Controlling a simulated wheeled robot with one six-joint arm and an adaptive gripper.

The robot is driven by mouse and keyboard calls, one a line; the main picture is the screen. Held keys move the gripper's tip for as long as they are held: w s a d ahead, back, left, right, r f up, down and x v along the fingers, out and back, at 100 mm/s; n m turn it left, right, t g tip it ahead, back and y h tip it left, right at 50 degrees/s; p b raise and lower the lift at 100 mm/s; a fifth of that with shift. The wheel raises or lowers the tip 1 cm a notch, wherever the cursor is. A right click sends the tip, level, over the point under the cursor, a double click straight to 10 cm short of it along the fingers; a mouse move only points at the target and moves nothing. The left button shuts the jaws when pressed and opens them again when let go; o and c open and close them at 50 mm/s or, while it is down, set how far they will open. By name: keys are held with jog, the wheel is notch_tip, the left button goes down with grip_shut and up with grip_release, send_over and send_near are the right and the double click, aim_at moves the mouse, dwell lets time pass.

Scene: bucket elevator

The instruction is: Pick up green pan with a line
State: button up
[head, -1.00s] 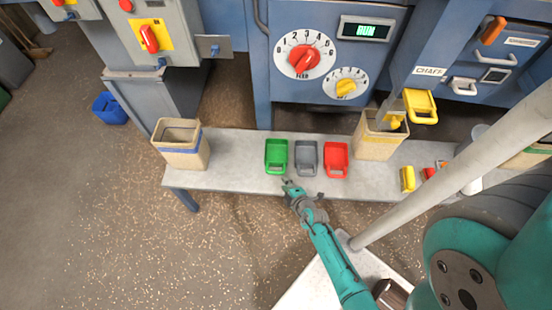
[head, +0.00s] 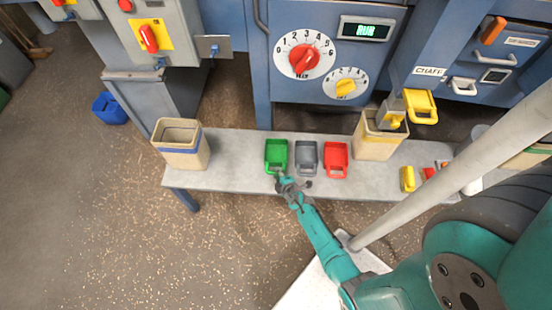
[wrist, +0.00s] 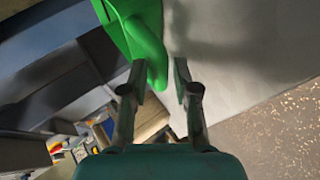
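The green pan (head: 276,154) lies on the grey bench, leftmost of three pans, with its handle toward the front edge. No line on it can be made out. My gripper (head: 279,178) is at the handle end of this pan. In the wrist view, the green pan (wrist: 133,22) is at the top, and its rounded handle end shows just beyond the open fingers (wrist: 160,80), overlapping the left fingertip. The fingers are apart and not closed on the handle. Whether either finger touches it cannot be told.
A grey pan (head: 306,158) and a red pan (head: 336,159) lie close to the right. A tan bin with a blue band (head: 182,145) stands at left, one with a yellow band (head: 378,136) at right.

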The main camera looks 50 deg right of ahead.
jog(key=shift+x, duration=0.9)
jog(key=shift+c, duration=0.3)
grip_shut()
